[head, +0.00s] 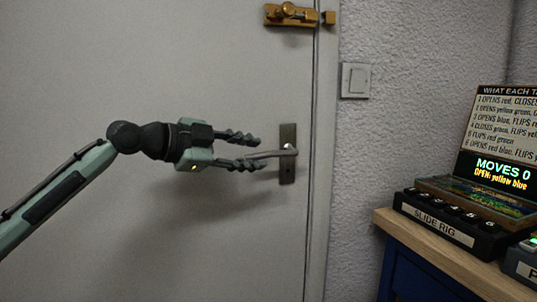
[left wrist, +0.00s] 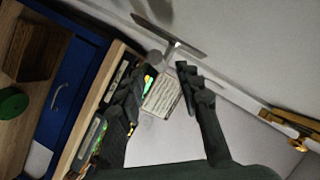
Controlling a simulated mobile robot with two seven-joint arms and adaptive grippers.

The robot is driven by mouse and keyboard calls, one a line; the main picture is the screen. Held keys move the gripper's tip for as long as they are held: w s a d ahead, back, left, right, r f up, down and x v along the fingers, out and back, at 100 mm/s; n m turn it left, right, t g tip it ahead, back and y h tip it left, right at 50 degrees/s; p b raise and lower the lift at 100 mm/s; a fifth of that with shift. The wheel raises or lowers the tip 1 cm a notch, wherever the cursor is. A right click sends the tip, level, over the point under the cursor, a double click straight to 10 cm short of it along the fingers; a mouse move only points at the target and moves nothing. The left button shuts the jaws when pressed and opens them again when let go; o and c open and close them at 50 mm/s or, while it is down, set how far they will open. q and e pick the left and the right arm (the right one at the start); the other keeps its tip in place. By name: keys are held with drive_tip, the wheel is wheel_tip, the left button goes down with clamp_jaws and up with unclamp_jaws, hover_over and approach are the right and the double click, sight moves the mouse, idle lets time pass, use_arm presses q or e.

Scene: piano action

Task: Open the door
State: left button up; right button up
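The pale grey door (head: 110,60) looks closed against its frame. Its lever handle (head: 272,154) points left from a dark plate (head: 288,174) near the door's right edge. My left gripper (head: 257,151) is open in front of the door, fingers pointing right. The lever's free end lies close to the lower finger; I cannot tell if they touch. In the left wrist view, the handle plate (left wrist: 168,36) lies just beyond the open fingers (left wrist: 158,76). A brass bolt (head: 289,13) is mounted higher on the door, with a brass keeper (head: 328,17) on the frame. My right gripper is not in view.
A light switch (head: 356,80) is on the rough wall right of the frame. A blue cabinet (head: 420,282) with a wooden top (head: 455,262) stands at the right, carrying a black "SLIDE RIG" box (head: 445,230) and a display panel (head: 500,172).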

sight(263, 154)
use_arm(q)
drive_tip(key=x, duration=0.4)
drive_tip(key=shift+r, duration=0.1)
drive_tip(key=shift+w+d, duration=0.3)
drive_tip(key=shift+d, duration=0.05)
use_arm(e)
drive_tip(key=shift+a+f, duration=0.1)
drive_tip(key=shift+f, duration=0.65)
use_arm(q)
drive_tip(key=shift+c, duration=0.2)
drive_tip(key=c, duration=0.7)
clamp_jaws()
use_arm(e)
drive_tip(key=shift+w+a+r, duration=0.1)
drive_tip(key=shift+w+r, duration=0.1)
